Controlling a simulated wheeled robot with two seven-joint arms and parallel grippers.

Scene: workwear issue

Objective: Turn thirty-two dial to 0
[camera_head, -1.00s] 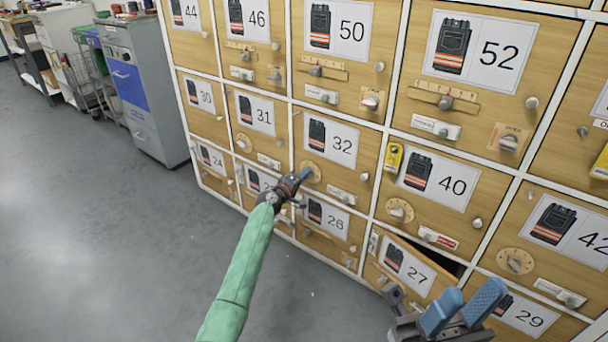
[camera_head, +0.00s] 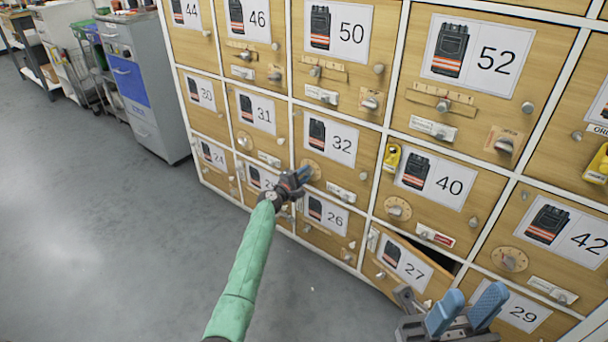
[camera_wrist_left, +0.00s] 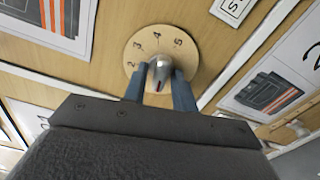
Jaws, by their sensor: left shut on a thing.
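The thirty-two dial is a round wooden plate with numbers around a silver knob, on the door marked 32 (camera_head: 352,172). In the left wrist view the dial plate (camera_wrist_left: 143,46) shows 2, 3, 4 and 5 along its visible edge. The knob (camera_wrist_left: 161,66) has a red mark on it. My left gripper (camera_head: 306,173) is shut on this knob, with blue fingers on both sides of it; the left wrist view also shows the fingers (camera_wrist_left: 160,88). The gripper covers part of the dial. My right gripper (camera_head: 467,310) is open and empty at the lower right.
Numbered wooden doors with knobs and labels surround door 32. The door marked 27 (camera_head: 404,262) stands ajar near my right gripper. Open grey floor (camera_head: 110,250) lies to the left.

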